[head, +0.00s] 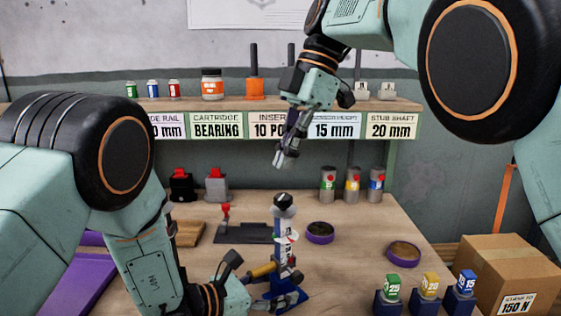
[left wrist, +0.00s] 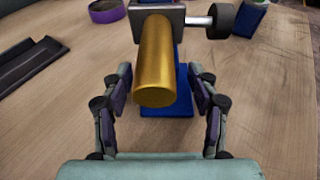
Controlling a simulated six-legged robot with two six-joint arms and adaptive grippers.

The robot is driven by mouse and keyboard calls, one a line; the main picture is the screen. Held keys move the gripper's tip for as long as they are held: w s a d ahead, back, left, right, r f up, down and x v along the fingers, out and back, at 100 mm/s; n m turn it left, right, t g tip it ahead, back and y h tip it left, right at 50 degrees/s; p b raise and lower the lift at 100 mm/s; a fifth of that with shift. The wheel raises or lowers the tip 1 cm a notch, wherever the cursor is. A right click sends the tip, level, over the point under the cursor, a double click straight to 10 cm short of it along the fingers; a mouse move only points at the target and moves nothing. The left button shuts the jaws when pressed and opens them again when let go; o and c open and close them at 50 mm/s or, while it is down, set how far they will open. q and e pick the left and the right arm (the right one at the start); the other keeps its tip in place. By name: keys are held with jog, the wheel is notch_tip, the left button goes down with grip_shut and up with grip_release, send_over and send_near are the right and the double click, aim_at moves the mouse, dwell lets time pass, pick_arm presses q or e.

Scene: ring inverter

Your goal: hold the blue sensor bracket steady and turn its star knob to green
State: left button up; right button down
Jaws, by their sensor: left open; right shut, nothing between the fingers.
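The blue sensor bracket (head: 283,297) stands upright on the bench, its blue foot also showing in the left wrist view (left wrist: 168,108). A black knob (head: 284,203) tops its column, and a small red and green marking sits below. The knob's setting is too small to read. A brass cylinder (left wrist: 155,65) sticks out sideways from the bracket. My left gripper (head: 250,278) is open, its fingers on either side of the cylinder's near end with gaps showing. My right gripper (head: 284,160) is shut and empty, above the black knob and apart from it.
A black plate (head: 243,233) with a red-topped lever lies behind left. Purple rings (head: 320,232) lie to the right. Coloured numbered blocks (head: 430,287) stand front right beside a cardboard box (head: 498,275). Several cans (head: 352,185) stand at the back below a labelled shelf (head: 290,105).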

pick_arm(q)
jog(key=v, duration=1)
jog(key=shift+s+a+r, duration=0.1)
jog(key=shift+a+r, duration=0.05)
jog(key=shift+r, duration=0.05)
jog(key=shift+s+a+r, duration=0.2)
jog(key=shift+s+a, duration=0.25)
jog(key=shift+a, duration=0.1)
jog(key=shift+s, duration=0.1)
